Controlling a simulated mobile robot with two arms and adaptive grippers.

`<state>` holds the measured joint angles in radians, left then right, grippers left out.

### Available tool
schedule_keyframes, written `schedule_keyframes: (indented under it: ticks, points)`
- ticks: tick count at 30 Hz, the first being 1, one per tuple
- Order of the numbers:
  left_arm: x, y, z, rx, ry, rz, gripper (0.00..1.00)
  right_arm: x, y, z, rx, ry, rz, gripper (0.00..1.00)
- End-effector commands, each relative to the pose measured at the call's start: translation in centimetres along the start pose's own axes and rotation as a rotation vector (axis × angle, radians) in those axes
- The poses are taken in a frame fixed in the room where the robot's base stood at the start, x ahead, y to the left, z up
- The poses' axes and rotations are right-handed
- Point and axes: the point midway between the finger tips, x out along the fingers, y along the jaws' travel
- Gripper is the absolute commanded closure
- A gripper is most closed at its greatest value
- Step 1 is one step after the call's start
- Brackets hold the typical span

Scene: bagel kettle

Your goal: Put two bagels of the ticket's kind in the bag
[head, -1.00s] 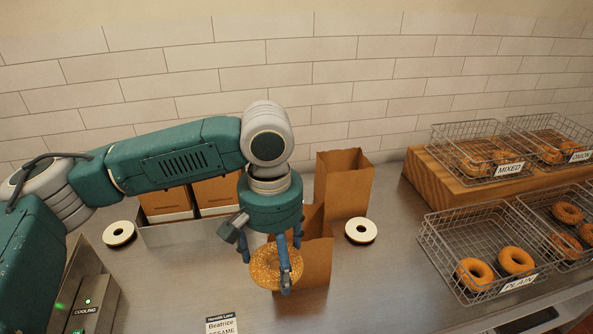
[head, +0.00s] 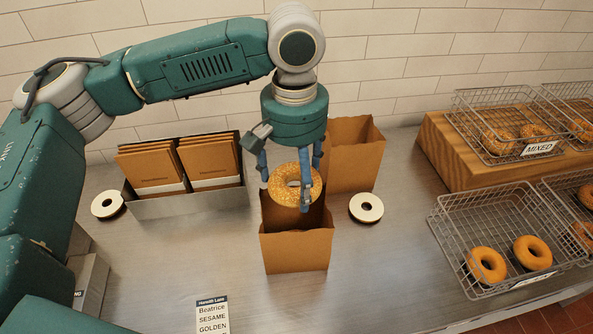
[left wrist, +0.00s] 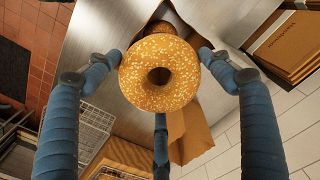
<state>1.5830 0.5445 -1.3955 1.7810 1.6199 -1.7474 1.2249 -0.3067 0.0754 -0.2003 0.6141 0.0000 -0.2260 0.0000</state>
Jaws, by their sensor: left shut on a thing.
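My left gripper (head: 290,180) is shut on a seeded golden bagel (head: 278,190) and holds it at the mouth of the open brown paper bag (head: 297,250). The bagel also shows in the left wrist view (left wrist: 135,75) between the fingers (left wrist: 160,72), with the bag's opening behind it. A rounded brown thing (left wrist: 166,30) partly shows past the bagel there; I cannot tell what it is. My right gripper is not in view.
A second brown bag (head: 355,150) stands behind. A box of folded bags (head: 190,205) stands at left. White rings (head: 366,207) lie on the steel counter. Wire baskets at right hold bagels, including a MIXED basket (head: 500,150) on a wooden riser (head: 450,155).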

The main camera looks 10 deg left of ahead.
Motion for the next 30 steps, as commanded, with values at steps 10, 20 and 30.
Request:
schedule_keyframes:
  ticks: [10,20,30]
  points:
    - [2.5,0.0,-0.1,-0.001,0.002,0.0,0.48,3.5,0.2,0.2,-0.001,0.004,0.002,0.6]
    - [4.6,0.0,0.0,-0.001,-0.002,0.0,0.48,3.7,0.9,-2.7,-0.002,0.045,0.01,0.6]
    - [5.9,0.0,-0.1,-0.001,0.001,0.0,0.48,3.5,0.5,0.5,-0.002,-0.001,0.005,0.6]
